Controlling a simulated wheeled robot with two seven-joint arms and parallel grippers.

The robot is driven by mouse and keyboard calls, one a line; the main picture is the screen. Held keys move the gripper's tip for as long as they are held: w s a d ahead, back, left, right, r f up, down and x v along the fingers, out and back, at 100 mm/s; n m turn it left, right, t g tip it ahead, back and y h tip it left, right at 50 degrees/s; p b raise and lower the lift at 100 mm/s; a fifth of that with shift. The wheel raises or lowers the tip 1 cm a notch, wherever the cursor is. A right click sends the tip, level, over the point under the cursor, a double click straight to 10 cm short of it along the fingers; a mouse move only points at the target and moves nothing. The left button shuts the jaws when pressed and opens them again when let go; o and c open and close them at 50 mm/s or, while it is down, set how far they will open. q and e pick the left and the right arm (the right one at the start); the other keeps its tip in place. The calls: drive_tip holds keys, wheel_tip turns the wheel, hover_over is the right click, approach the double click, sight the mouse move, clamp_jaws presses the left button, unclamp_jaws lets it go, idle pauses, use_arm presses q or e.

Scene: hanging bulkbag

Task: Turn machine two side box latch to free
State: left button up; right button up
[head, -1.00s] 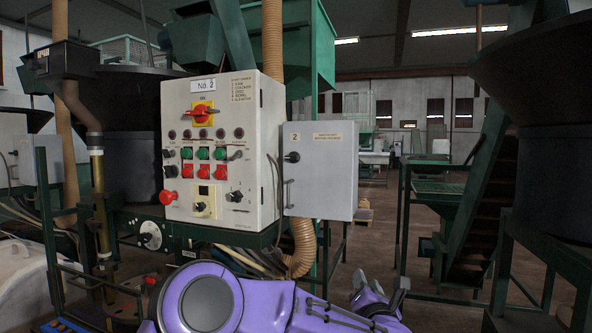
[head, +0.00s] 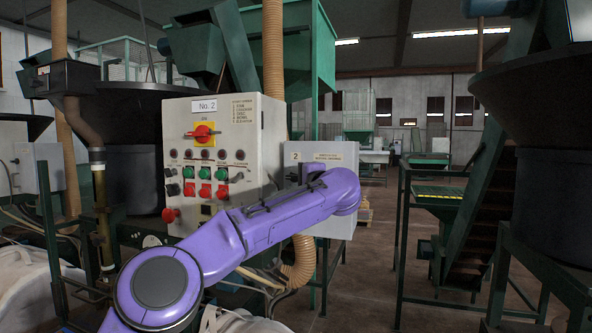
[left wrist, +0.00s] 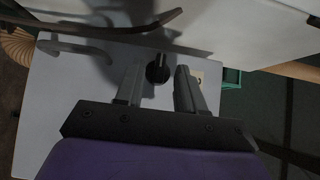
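The machine two side box (head: 345,152) is a light grey box on the right side of the control panel, marked "2". In the left wrist view its door (left wrist: 75,85) fills the middle. The round black latch (left wrist: 158,69) sits on that door; in the head view my arm hides it. My left gripper (left wrist: 156,78) is open, with one finger on each side of the latch at its tips. I cannot tell whether either finger touches it. In the head view the left gripper (head: 312,172) is mostly hidden behind my purple wrist. My right gripper is not in view.
The No. 2 control panel (head: 244,125) with its buttons and red-yellow switch stands just left of the box. A ribbed hose (head: 300,262) hangs below.

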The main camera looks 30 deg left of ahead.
use_arm(q)
drive_tip(key=shift+w+a, duration=0.1)
drive_tip(key=shift+w, duration=0.1)
